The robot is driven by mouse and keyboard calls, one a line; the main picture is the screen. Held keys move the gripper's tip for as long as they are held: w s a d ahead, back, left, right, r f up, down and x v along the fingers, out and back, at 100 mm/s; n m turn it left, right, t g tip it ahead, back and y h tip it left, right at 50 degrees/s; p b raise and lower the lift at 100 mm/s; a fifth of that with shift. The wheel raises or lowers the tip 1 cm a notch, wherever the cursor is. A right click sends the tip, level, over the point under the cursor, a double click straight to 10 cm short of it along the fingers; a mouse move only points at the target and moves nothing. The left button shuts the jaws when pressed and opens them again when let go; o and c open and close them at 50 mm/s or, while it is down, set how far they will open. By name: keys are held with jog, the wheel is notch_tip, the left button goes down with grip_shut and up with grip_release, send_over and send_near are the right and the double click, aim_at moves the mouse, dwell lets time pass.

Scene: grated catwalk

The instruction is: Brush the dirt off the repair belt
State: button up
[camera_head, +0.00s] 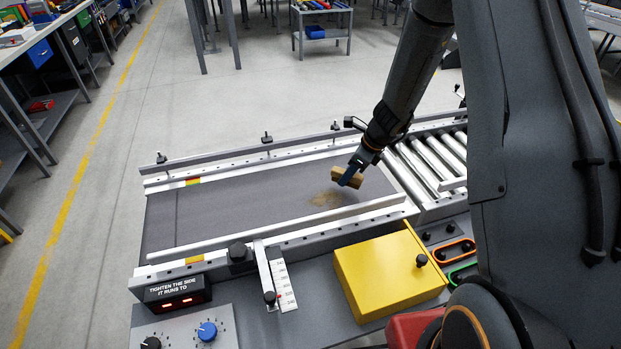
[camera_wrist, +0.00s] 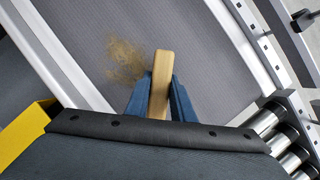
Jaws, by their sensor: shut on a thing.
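The repair belt (camera_head: 240,205) is a dark grey flat belt between pale metal side rails. A patch of tan dirt (camera_head: 325,198) lies on it toward the roller end; it also shows in the wrist view (camera_wrist: 126,62). My gripper (camera_head: 352,175) is shut on a wooden brush (camera_head: 345,178), seen in the wrist view as a wooden block (camera_wrist: 160,80) between the blue fingers. The brush is over the belt right beside the dirt. Its bristles are hidden, and I cannot tell whether it touches the belt.
A yellow box (camera_head: 385,270) stands at the belt's near side. A display (camera_head: 177,290) reads "TIGHTEN THE SIDE IT RUNS TO", beside a blue knob (camera_head: 207,331). Metal rollers (camera_head: 430,165) adjoin the belt's right end. The belt's left part is clear.

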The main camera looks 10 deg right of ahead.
jog(key=shift+r+p, duration=2.15)
jog(key=shift+r, duration=0.4)
jog(key=shift+w, duration=0.1)
